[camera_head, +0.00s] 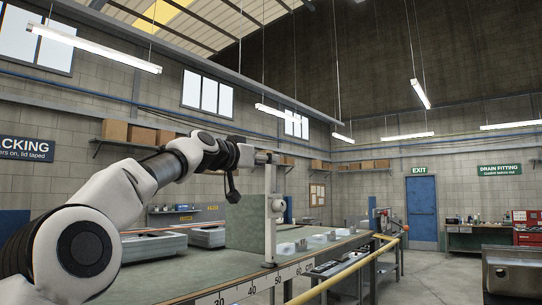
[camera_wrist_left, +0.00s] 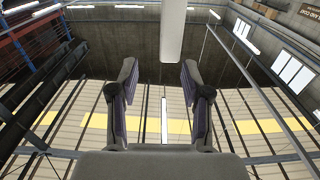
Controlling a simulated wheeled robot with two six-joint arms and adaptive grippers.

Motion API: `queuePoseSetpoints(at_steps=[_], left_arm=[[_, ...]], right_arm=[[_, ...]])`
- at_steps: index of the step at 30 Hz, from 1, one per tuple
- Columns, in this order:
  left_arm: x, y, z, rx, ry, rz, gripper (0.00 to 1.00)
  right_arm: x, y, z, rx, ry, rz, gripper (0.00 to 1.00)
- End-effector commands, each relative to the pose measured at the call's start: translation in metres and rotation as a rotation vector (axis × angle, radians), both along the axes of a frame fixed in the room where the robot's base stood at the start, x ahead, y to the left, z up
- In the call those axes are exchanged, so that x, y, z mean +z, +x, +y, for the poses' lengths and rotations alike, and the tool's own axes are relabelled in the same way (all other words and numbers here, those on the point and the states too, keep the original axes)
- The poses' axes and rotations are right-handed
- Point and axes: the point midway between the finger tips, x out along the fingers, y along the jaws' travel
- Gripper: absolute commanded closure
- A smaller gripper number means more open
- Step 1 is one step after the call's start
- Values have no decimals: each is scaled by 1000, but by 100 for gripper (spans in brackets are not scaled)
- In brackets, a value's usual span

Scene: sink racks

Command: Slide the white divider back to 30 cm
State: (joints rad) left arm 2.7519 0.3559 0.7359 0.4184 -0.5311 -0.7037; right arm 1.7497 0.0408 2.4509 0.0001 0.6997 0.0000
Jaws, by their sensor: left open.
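The white divider (camera_head: 270,228) shows in the head view as an upright post with a foot at the bench's front edge. Its foot is close to the 50 mark on the white scale (camera_head: 265,284); the 30 mark shows lower left. My left gripper (camera_head: 264,157) is at the top of the post, partly hidden by my wrist. In the left wrist view my left gripper (camera_wrist_left: 160,75) is open, with nothing between its fingers. A white bar (camera_wrist_left: 172,28), seemingly the divider, shows beyond the fingertips; I cannot tell whether they touch it. My right gripper is out of view.
The green bench top (camera_head: 190,275) is clear to the left of the post. Grey sinks (camera_head: 150,247) stand at its back left. Small clear bins (camera_head: 318,240) sit right of the post. A yellow rail (camera_head: 345,266) runs along the front.

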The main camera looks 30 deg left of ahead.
Motion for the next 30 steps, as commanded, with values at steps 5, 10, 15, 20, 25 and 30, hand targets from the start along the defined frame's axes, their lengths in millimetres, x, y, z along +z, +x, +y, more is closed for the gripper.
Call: queuePoseSetpoints(at_steps=[5, 10, 15, 20, 25, 30], left_arm=[[2, 28, -1, 1, -2, 3, 52], [-1, 33, -2, 1, -2, 1, 52], [-1, 33, -2, 1, -2, 1, 70], [-1, 33, -2, 0, -2, 1, 100], [-2, 33, -2, 0, -2, 2, 100], [-3, 33, -2, -1, -2, 5, 100]], right_arm=[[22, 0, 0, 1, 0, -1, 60], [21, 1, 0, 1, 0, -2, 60], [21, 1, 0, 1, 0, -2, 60], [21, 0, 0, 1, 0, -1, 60], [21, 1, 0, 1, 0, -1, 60], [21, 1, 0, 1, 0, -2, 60]])
